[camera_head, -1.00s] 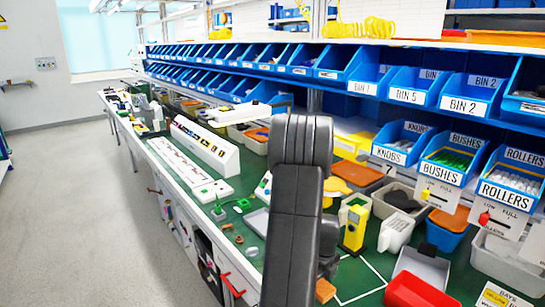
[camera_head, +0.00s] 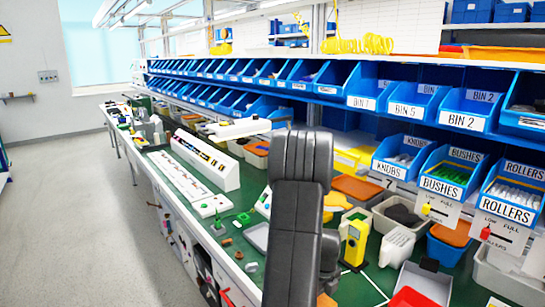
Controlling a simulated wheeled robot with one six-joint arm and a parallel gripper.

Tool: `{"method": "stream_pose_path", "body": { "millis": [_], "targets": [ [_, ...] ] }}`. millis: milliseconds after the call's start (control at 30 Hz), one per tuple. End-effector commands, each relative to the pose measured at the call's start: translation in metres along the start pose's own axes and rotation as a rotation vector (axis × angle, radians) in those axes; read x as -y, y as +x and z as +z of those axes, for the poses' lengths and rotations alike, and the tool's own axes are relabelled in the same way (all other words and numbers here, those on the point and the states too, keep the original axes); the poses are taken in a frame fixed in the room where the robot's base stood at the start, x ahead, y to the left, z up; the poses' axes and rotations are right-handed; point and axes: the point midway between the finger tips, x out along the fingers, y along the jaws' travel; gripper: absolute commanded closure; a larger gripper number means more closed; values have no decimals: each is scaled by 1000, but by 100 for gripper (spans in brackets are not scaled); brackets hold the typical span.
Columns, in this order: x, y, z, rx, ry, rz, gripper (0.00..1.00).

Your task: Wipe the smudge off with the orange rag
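My black arm (camera_head: 296,205) rises through the lower middle of the picture and hides part of the bench behind it. My gripper does not show. Several orange things are on the bench. One orange flat piece (camera_head: 357,187) lies over a container right of my arm. Another orange piece (camera_head: 455,234) lies on a blue container farther right. A small orange piece (camera_head: 326,301) shows at the bottom edge, beside my arm, mostly cut off. I cannot tell which of them is the rag. I cannot make out a smudge anywhere.
The green-topped workbench (camera_head: 228,250) runs from lower right to far left. A yellow device (camera_head: 354,238), a white bin (camera_head: 397,246) and a red tray (camera_head: 412,298) crowd its right part. Blue labelled bins (camera_head: 470,110) stand above. The grey floor (camera_head: 80,220) at left is clear.

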Motion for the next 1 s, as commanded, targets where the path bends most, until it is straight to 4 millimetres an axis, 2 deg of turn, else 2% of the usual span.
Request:
{"method": "stream_pose_path", "body": {
  "millis": [100,600,1000],
  "targets": [
    [0,-13,0,1,0,-1,66],
    [0,-52,0,1,0,-1,66],
    [0,-54,0,0,0,0,66]
  ]
}}
